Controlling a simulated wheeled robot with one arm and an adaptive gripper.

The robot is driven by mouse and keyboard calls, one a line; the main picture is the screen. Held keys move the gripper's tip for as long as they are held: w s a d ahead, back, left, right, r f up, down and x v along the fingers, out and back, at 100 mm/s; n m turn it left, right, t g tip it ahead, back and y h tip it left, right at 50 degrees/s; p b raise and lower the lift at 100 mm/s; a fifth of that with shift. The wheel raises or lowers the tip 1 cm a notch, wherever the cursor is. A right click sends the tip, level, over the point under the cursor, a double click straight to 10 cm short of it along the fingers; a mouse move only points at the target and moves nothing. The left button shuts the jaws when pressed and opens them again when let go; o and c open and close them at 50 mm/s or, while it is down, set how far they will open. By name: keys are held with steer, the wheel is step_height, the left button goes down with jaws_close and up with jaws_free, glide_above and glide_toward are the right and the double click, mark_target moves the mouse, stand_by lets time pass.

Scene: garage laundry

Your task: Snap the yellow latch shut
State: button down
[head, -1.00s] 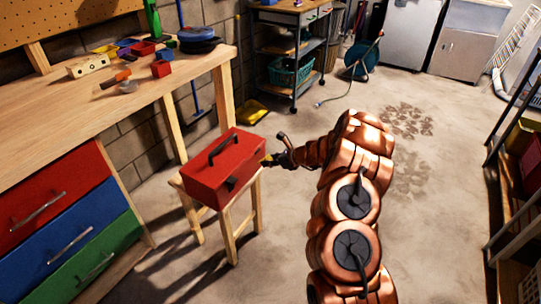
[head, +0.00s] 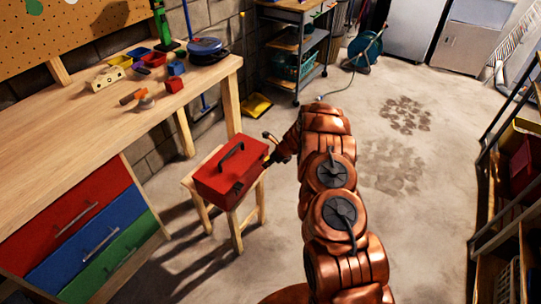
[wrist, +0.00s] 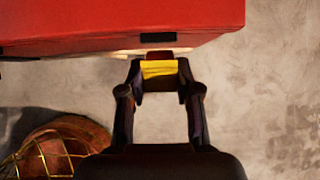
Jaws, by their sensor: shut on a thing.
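The red toolbox (head: 215,182), its lid down and a black handle on top, rests on a small wooden stool (head: 237,230). In the wrist view the toolbox (wrist: 60,25) fills the top. The yellow latch (wrist: 159,69) shows just below its edge, under a small dark red piece. My gripper (wrist: 160,80) has its fingertips on either side of the latch and is shut on it. In the head view my gripper (head: 277,158) is at the right side of the toolbox, and the latch is mostly hidden there. I cannot tell whether the latch is fastened.
A wooden workbench (head: 60,140) with small blocks and tools stands at left, above coloured drawers (head: 90,220). A shelf (head: 500,190) lines the right side. A rounded brown object with yellow wire (wrist: 55,150) is low in the wrist view.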

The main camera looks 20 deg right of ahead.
steer(key=shift+w+a+r+g+h+p, duration=0.15)
steer(key=shift+r+g+h+p, duration=0.15)
steer(key=shift+p, duration=0.65)
steer(key=shift+w+a+r+g+h+p, duration=0.15)
steer(key=shift+g+p, duration=0.25)
steer(key=shift+p, duration=0.5)
steer(key=shift+w+a+g+p, duration=0.1)
steer(key=shift+g+p, duration=0.2)
steer(key=shift+p, duration=0.5)
steer(key=shift+f+h+p, duration=0.15)
steer(key=shift+h+p, duration=0.15)
steer(key=shift+h, duration=0.05)
steer(key=c, duration=0.8)
jaws_free()
steer(key=v, duration=1.2)
steer(key=shift+w, duration=0.2)
